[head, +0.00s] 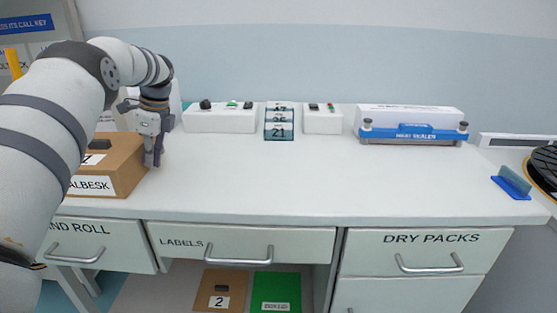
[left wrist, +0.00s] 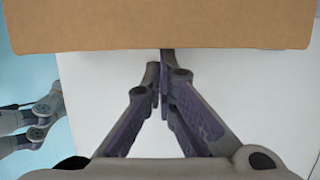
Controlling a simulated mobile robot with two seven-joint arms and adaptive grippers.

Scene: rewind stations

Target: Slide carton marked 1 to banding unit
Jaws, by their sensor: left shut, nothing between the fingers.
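A brown carton (head: 124,167) stands on the left part of the white worktop, partly hidden behind my left arm. Its small label is partly covered, so I cannot read its number for sure; lettering ending in "ALBESK" shows below it. My left gripper (head: 154,163) is shut and empty, pointing down beside the carton's right side. In the left wrist view the closed fingertips (left wrist: 165,58) reach the edge of the carton (left wrist: 160,25); I cannot tell whether they touch it. I cannot make out a banding unit.
The worktop (head: 270,180) is clear right of the carton. Behind are a white button box (head: 220,121), a number display (head: 279,122) and a heat sealer (head: 411,128). A blue holder (head: 511,183) sits at the right edge. Below, a carton marked 2 (head: 221,284) stands by a green box (head: 276,287).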

